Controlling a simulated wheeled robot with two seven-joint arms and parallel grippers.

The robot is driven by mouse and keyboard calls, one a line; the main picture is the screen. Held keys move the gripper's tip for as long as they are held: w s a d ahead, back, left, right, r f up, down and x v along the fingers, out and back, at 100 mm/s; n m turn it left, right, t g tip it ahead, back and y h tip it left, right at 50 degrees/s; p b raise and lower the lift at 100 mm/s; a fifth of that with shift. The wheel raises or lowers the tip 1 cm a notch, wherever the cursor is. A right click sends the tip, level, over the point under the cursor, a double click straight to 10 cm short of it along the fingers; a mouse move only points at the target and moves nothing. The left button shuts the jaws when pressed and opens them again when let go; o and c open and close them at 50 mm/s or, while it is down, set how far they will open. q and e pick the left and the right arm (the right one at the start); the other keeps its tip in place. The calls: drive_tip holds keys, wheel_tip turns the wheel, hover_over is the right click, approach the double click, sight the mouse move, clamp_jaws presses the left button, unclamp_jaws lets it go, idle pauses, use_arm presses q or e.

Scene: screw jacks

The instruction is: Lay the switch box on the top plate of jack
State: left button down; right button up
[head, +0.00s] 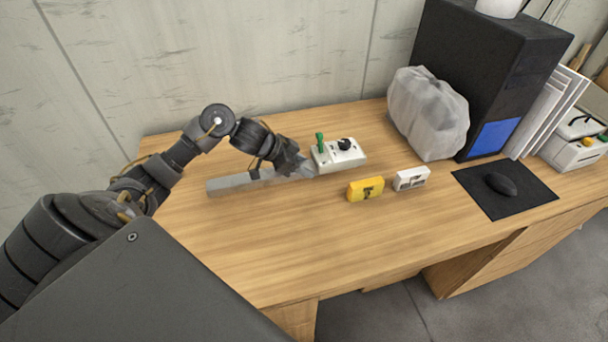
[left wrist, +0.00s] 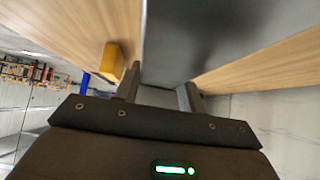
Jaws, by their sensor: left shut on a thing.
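The switch box (head: 340,158) is white, with a green lever and a black knob on its top, near the middle of the desk in the head view. I cannot tell whether the box touches the desk. A long grey bar-like thing (head: 228,185) lies beneath my left forearm. No screw jack with a top plate can be clearly made out. My right gripper is not in view.
A yellow box (head: 366,189) and a small white box (head: 411,179) stand just right of the switch box. A grey wrapped bundle (head: 428,115), a black tower (head: 480,70) and a mouse mat (head: 520,205) lie further right. The desk's front left is clear.

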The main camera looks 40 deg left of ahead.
sight(304, 181)
use_arm(q)
drive_tip(key=shift+w+a+f, duration=0.3)
drive_tip(key=shift+w+f, duration=0.4)
drive_tip(key=shift+f, duration=1.55)
drive_tip(key=shift+f, duration=0.15)
drive_tip(key=c, duration=1.1)
unclamp_jaws()
drive_tip(key=shift+s+f, duration=0.1)
drive_tip(key=shift+c, duration=0.2)
drive_tip(key=o, duration=0.3)
